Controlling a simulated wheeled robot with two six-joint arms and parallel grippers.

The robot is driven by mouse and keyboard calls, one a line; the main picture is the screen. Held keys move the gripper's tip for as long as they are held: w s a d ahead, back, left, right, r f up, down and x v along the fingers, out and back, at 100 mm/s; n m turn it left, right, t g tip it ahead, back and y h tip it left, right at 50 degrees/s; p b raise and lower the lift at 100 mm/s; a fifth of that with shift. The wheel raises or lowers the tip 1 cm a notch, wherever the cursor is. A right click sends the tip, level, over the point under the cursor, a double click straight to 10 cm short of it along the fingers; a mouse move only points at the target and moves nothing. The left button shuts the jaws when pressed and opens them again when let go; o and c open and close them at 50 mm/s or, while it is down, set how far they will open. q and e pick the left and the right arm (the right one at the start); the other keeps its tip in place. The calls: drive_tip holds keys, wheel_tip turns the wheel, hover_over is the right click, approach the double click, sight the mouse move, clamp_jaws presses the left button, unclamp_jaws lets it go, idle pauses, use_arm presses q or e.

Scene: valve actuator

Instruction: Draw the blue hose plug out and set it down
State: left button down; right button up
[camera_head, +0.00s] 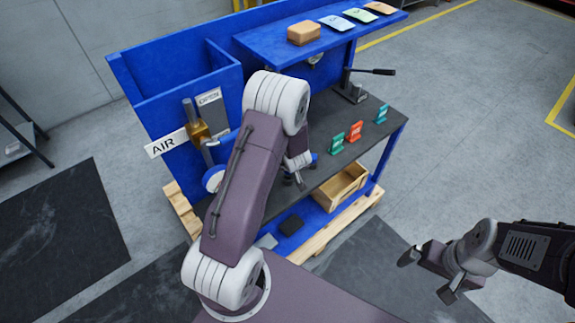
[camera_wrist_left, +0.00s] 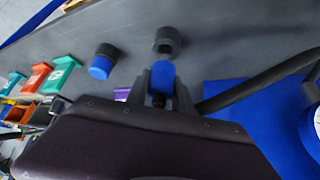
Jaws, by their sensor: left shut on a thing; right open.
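In the left wrist view, the blue hose plug (camera_wrist_left: 162,75) is between the fingers of my left gripper (camera_wrist_left: 161,82), which is shut on it. A dark round fitting (camera_wrist_left: 167,41) lies just beyond the plug's end; I cannot tell whether they touch. A second blue piece (camera_wrist_left: 101,67) with a dark round end is to the left, apart from the gripper. In the head view my left gripper (camera_head: 299,180) is low over the bench, and my arm hides much around it. My right gripper (camera_head: 429,276) is open and empty over the floor, away from the bench.
The dark bench top (camera_head: 345,165) carries green and orange tags (camera_head: 354,131) and a black lever (camera_head: 372,71). A blue shelf (camera_head: 270,42) overhangs the back. A wooden box (camera_head: 341,187) is below. A valve with a white AIR sign (camera_head: 165,143) is left.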

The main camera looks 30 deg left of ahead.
use_arm(q)
drive_tip(key=shift+p, duration=0.35)
idle(0.5)
drive_tip(key=shift+f+b, duration=1.3)
drive_tip(key=shift+f, duration=0.35)
drive_tip(key=c, duration=1)
unclamp_jaws()
drive_tip(key=p+v, duration=0.2)
drive_tip(key=v, duration=0.7)
